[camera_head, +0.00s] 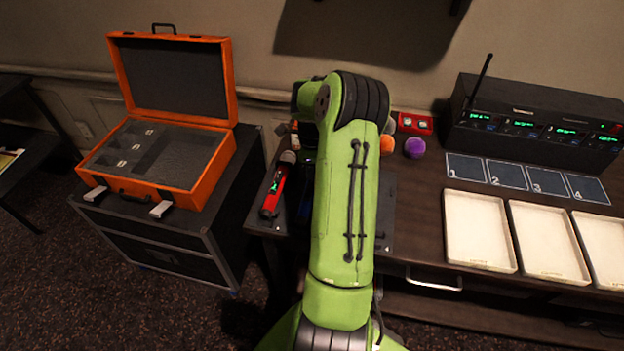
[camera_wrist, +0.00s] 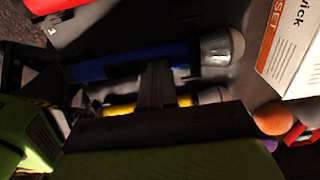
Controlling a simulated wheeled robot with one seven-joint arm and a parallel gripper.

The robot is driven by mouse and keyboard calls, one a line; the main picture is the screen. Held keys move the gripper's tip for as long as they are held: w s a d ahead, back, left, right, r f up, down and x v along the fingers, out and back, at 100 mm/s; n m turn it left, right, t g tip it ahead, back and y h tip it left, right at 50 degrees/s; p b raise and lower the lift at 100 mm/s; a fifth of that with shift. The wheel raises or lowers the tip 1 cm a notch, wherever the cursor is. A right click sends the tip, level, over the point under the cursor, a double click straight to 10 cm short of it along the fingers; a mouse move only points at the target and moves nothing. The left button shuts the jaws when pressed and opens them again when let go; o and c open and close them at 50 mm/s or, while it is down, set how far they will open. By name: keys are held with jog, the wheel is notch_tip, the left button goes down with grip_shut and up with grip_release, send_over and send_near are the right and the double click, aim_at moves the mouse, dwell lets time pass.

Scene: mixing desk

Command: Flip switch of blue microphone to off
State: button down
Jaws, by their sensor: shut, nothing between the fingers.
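The blue microphone (camera_wrist: 130,62) lies on a dark surface in the wrist view, its silver head (camera_wrist: 221,46) pointing right. In the head view my green arm hides most or all of it. My gripper (camera_wrist: 156,82) is shut and empty, with its fingertips over or beside the blue body; I cannot tell whether they touch. The fingers cover part of the body, and I cannot make out the switch or its position. A yellow microphone (camera_wrist: 120,109) lies alongside, partly behind the gripper.
A red microphone (camera_head: 272,192) lies at the desk's left end. A printed white box (camera_wrist: 288,45) is near the blue microphone's head. Orange (camera_head: 386,145) and purple (camera_head: 415,148) balls, a receiver (camera_head: 545,125) and white trays (camera_head: 478,232) are rightward. An open orange case (camera_head: 223,150) stands left.

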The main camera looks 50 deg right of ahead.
jog(key=shift+r+p, duration=2.4)
jog(key=shift+r, duration=1.1)
jog(key=shift+f, duration=0.1)
